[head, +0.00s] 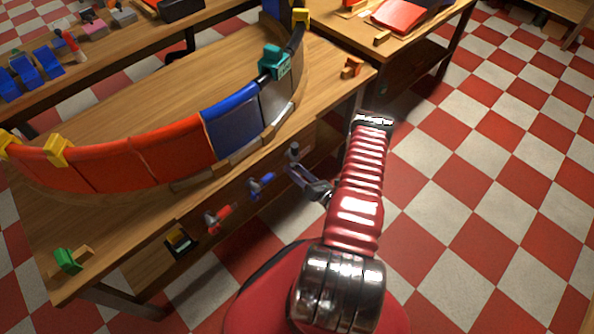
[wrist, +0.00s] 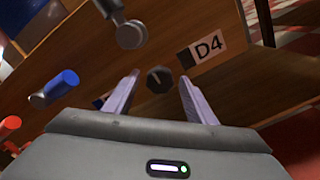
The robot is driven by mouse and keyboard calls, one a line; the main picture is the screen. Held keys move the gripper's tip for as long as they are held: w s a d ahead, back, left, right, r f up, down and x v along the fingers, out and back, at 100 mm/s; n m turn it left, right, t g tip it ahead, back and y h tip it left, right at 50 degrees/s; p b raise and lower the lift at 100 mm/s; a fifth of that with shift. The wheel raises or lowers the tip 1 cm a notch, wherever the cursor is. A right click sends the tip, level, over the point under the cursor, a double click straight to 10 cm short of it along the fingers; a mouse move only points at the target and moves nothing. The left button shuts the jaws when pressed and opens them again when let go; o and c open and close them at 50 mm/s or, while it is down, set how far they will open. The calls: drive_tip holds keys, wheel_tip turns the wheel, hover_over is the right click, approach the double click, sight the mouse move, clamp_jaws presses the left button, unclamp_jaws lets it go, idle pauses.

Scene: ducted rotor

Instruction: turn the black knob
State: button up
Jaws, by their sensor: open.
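The black knob (wrist: 159,79) sits on the wooden front panel beside a "D4" label (wrist: 208,47). In the wrist view it appears between the two fingertips of my gripper (wrist: 160,76). A gap shows on each side of the knob; the fingers are apart and hold nothing. I cannot tell how far the tips are from the panel. In the head view my gripper (head: 292,169) is at the bench front, at the right end of the row of handles. I cannot make out the knob there.
A grey handle (wrist: 130,33) juts out just above the knob. A blue handle (wrist: 60,84) and a red handle (wrist: 11,123) are to the left. The bench (head: 120,235) carries a curved ring of red, blue and grey panels (head: 170,147). Checkered floor lies open to the right.

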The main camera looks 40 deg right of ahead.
drive_tip(key=shift+c, duration=0.4)
drive_tip(key=c, duration=0.9)
drive_tip(key=shift+d, duration=0.25)
drive_tip(key=shift+c, duration=0.3)
drive_tip(key=shift+a, duration=0.15)
